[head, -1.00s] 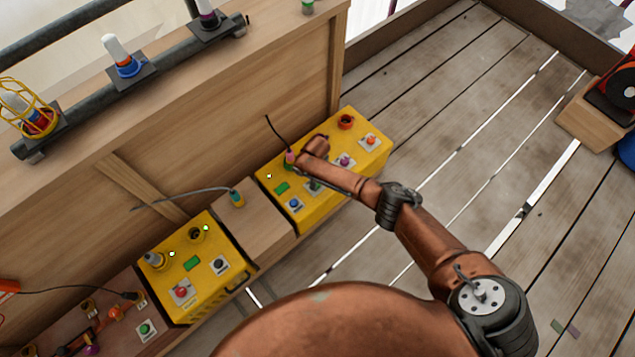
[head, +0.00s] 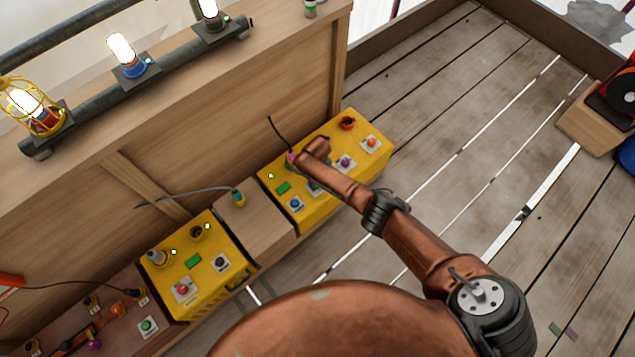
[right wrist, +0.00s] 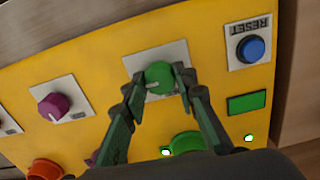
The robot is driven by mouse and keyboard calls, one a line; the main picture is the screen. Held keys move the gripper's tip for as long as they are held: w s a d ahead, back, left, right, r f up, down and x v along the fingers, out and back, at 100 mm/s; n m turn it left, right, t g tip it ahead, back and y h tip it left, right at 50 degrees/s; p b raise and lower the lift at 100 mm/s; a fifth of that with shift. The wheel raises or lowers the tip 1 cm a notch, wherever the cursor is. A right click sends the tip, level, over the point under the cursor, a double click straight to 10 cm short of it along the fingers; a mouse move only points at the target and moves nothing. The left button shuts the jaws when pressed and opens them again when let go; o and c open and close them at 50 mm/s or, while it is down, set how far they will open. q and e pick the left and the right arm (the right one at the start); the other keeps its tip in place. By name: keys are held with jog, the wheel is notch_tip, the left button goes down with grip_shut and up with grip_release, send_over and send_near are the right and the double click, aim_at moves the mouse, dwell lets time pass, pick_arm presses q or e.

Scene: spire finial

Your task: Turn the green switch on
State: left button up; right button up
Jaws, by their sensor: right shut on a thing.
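The green switch (right wrist: 158,77) is a round knob on a pale square plate on the yellow control box (head: 335,125). In the right wrist view its pointer line faces left in the picture. My right gripper (right wrist: 160,82) has one finger on each side of the knob and is shut on it. In the head view my right arm reaches from the lower right to the box, and its wrist mostly hides the switch. My left gripper is not in view.
A blue reset button (right wrist: 251,48) and purple knob (right wrist: 54,106) flank the switch. A second yellow box (head: 213,283) stands left. Glowing lamps, one blue-based (head: 122,48), one caged (head: 28,103), stand on the rail. The plank floor (head: 470,150) at right is mostly clear.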

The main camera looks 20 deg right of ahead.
jog(key=shift+w, duration=0.1)
jog(key=o, duration=1.2)
jog(key=shift+c, duration=0.2)
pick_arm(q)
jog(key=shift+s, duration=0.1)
pick_arm(e)
notch_tip(320, 180, up, 12)
